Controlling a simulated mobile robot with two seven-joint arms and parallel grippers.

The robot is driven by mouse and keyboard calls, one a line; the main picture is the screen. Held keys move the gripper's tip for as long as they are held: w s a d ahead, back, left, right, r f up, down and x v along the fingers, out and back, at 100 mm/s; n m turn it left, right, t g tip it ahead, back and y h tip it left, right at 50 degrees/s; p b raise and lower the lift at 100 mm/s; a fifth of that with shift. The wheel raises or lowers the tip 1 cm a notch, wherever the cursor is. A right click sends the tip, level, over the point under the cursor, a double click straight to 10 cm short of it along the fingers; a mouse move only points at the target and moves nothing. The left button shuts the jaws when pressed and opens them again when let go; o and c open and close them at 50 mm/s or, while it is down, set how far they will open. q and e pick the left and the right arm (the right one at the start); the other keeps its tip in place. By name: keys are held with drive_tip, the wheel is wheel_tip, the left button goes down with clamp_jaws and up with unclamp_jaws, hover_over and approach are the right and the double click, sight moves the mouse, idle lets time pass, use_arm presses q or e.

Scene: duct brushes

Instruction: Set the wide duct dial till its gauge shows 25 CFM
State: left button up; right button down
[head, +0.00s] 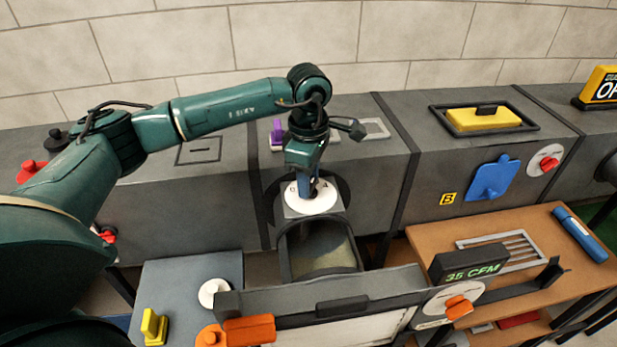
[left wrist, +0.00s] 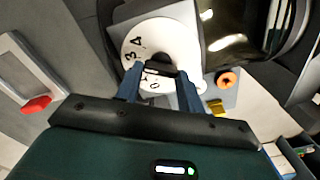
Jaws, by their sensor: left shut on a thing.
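A white numbered dial (head: 318,204) sits on the grey duct above a dark open round mouth; it also shows in the left wrist view (left wrist: 158,40). My left gripper (head: 312,188) reaches down onto it. In the left wrist view its blue fingers (left wrist: 155,78) are shut on the dial's dark knob (left wrist: 152,69). The fingers hide part of the dial's marks. A black gauge (head: 472,263) at the right shows 35 CFM in green. My right gripper is not in view.
A white dial with an orange knob (head: 457,307) sits below the gauge. A brown bench (head: 545,240) with a wire rack and a blue tool stands at the right. Orange (head: 248,329) and yellow (head: 153,327) pieces are at the front left. A yellow-covered hatch (head: 484,118) is on the duct top.

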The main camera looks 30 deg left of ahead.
use_arm(q)
drive_tip(key=o, duration=1)
drive_tip(key=shift+r, duration=0.1)
wheel_tip(320, 180, up, 13)
drive_tip(key=b, duration=0.1)
drive_tip(key=shift+b, duration=0.3)
